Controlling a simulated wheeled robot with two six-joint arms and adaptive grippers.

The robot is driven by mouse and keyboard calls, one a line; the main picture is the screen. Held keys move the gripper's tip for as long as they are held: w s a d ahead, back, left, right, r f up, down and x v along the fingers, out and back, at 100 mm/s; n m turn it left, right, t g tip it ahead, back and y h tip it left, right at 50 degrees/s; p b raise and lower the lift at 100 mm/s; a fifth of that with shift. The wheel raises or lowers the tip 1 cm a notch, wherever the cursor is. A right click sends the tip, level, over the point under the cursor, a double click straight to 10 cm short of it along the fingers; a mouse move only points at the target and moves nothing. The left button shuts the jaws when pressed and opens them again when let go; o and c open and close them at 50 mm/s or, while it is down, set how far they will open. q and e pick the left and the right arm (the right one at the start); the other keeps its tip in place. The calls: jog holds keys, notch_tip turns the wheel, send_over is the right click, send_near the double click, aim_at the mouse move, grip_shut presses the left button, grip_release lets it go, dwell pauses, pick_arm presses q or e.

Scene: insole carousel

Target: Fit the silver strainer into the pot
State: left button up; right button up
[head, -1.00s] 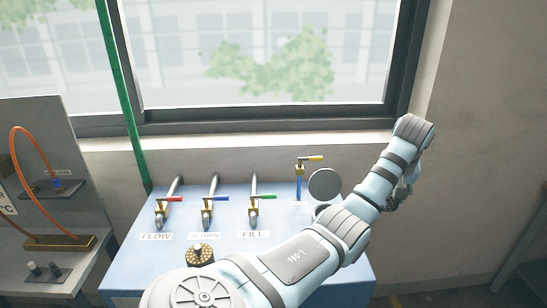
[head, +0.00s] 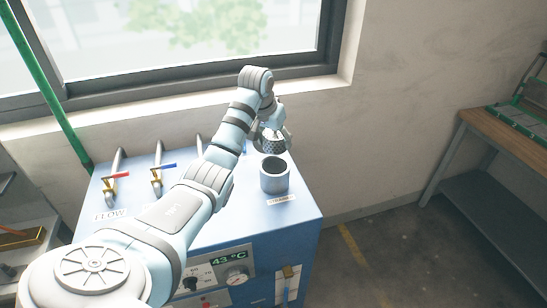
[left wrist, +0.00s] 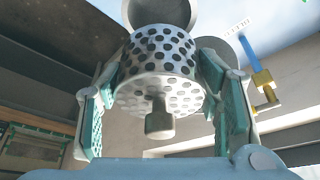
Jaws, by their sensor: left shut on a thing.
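The silver strainer (head: 269,146), a perforated metal cup with a knob, is held in my left gripper (head: 272,136). In the left wrist view, the strainer (left wrist: 158,72) sits between the two teal-padded fingers of the gripper (left wrist: 160,88), its knob towards the camera. The grey pot (head: 274,183) stands upright on the blue cabinet with its dark mouth open. In the head view the strainer appears just behind and above the pot, apart from it. In the wrist view the pot (left wrist: 163,12) shows beyond the strainer, partly cut off. My right gripper is not in view.
The blue cabinet (head: 300,208) carries levered taps (head: 157,177) at left, partly behind my arm, and a gauge (head: 236,277) in front. A blue pipe with a brass valve (left wrist: 264,82) and a grey disc (left wrist: 232,52) are near the gripper. A wooden bench (head: 490,133) stands at right.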

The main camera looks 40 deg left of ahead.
pick_arm(q)
notch_tip(320, 180, down, 7)
jog(key=shift+r, duration=0.15)
jog(key=o, duration=1.3)
jog(key=shift+d, duration=0.1)
jog(key=shift+c, duration=0.2)
